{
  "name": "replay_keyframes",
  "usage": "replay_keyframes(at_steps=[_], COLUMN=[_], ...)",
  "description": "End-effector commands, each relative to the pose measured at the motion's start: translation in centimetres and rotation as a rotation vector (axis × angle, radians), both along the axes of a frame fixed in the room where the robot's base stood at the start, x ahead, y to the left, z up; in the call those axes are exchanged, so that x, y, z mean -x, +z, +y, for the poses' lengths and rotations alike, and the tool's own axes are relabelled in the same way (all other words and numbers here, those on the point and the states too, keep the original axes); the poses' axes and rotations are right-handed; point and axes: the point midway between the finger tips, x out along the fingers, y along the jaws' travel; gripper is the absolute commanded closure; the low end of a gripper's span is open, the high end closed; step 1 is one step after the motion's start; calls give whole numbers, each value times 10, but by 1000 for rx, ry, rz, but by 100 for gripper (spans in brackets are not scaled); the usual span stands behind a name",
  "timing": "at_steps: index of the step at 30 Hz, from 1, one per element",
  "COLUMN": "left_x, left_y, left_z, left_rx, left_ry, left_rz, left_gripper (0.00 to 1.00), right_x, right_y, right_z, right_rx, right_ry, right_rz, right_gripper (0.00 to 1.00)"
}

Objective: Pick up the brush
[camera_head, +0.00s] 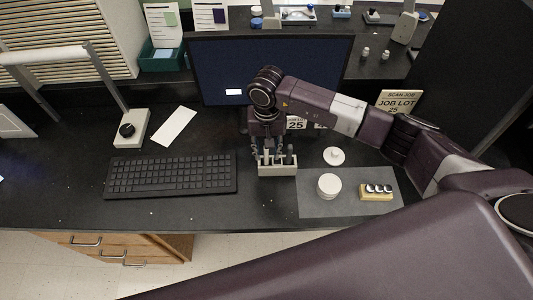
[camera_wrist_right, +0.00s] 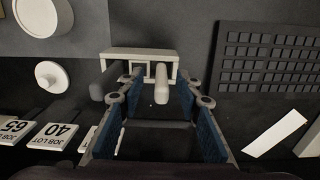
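A cream tool rack (camera_head: 277,169) stands on the black desk in front of the monitor, with several upright tools in it. My right gripper (camera_head: 269,147) points down at the rack. In the right wrist view the gripper (camera_wrist_right: 160,95) is open, its blue-padded fingers well apart. A pale cream handle (camera_wrist_right: 161,84) stands between the fingers, with no visible contact. A grey handle (camera_wrist_right: 103,86) lies left of the left finger, and another grey one shows beside that finger. The brush head is not visible, so I cannot tell for certain which tool is the brush. My left gripper is not in view.
Right of the rack is a grey mat (camera_head: 312,204) with a round white jar (camera_head: 329,186) and a yellow block (camera_head: 376,192). A white lid (camera_head: 334,156) lies behind it. A keyboard (camera_head: 171,175) is to the left, the monitor (camera_head: 210,75) behind. Numbered cards (camera_wrist_right: 53,136) are near the gripper.

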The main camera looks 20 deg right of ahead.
Motion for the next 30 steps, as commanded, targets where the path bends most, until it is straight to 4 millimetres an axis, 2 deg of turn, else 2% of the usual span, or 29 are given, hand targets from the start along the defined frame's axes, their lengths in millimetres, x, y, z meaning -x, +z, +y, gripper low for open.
replay_keyframes(at_steps=[1,6,12,21,30], left_x=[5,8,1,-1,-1], left_y=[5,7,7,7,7], left_z=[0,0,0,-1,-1], left_rx=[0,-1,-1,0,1], left_ry=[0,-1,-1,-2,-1], left_rz=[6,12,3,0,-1], left_gripper=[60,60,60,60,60], right_x=[1,-1,-1,-1,-1], right_y=[-5,-19,-20,-20,-19], right_z=[1,0,0,0,0], right_rx=[-2,-1,-2,-2,-2], right_ry=[-1,0,0,0,0], right_rz=[3,0,-2,-2,-2], right_gripper=[68,68,68,100,100])
